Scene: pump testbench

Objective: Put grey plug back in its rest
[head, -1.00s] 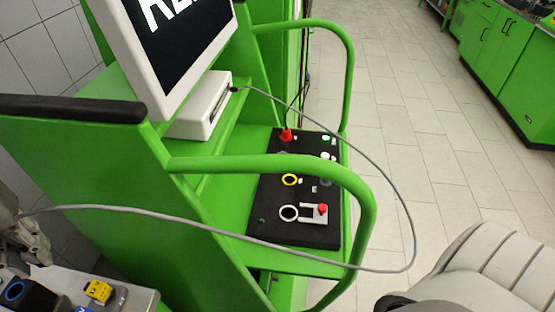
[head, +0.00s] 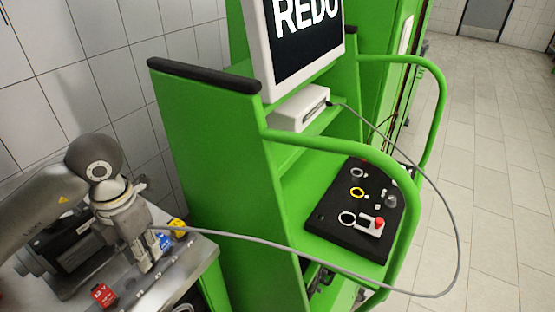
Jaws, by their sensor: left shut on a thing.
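My left gripper (head: 152,252) is at the lower left, pointing down over the metal bench (head: 205,258). It is shut at the end of a grey cable (head: 330,268). The grey plug at that end is mostly hidden by the fingers. The cable loops out past the green console's handrail and back up to a white box (head: 300,107) below the screen. A yellow block (head: 178,226), a blue block (head: 164,241) and a red block (head: 103,295) are on the bench near the gripper. I cannot tell which spot is the grey plug's rest. My right gripper is not in view.
The green console (head: 210,150) stands just right of the bench, with a dark-capped side wall. Its black control panel (head: 325,222) carries buttons and rings. A green handrail (head: 345,148) sticks out in front. Tiled floor lies open on the right.

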